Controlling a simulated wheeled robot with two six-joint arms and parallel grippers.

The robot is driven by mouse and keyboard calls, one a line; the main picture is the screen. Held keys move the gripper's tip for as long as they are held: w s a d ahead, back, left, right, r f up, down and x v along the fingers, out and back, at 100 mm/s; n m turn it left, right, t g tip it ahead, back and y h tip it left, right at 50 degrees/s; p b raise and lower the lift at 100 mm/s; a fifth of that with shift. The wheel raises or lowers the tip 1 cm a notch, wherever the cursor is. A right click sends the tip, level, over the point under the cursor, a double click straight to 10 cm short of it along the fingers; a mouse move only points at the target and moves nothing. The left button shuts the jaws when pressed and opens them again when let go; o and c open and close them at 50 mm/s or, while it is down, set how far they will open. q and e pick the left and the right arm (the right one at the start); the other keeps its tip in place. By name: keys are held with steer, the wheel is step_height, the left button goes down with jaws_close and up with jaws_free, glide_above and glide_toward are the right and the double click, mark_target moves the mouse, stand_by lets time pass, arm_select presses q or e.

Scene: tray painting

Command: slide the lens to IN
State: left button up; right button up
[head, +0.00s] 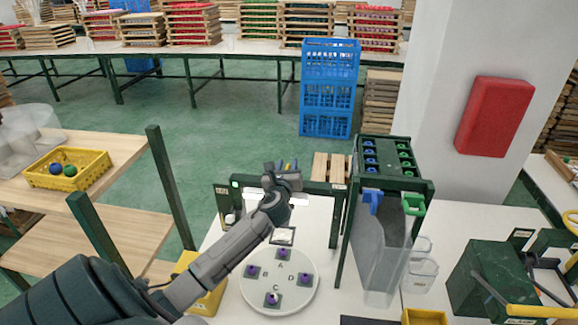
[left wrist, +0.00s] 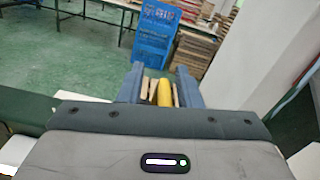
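My left gripper (head: 289,168) is over the dark green frame (head: 319,187) at the back of the white table. In the left wrist view its two blue-grey fingers (left wrist: 160,88) stand apart. A yellow rounded piece (left wrist: 164,93) shows between them with a gap on the left; I cannot tell if it is the lens's handle. The lens itself I cannot make out; the gripper and wrist hide part of the frame. The frame carries small pale labels near both ends, too small to read. My right gripper is in neither view.
A round white plate (head: 258,291) with several purple-topped pieces lies in front of the frame. A green rack with a clear bin (head: 376,260) stands to its right. A yellow crate (head: 68,181) with balls is at left. Blue crates (head: 328,124) stand behind on the floor.

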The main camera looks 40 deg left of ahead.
arm_select(q)
steer(key=shift+a, duration=0.1)
steer(key=shift+s+d+f, duration=0.15)
steer(key=shift+s+d, duration=0.2)
steer(key=shift+s, duration=0.05)
steer(key=b+v, duration=0.3)
steer(key=v, duration=0.7)
steer(key=shift+a, duration=0.15)
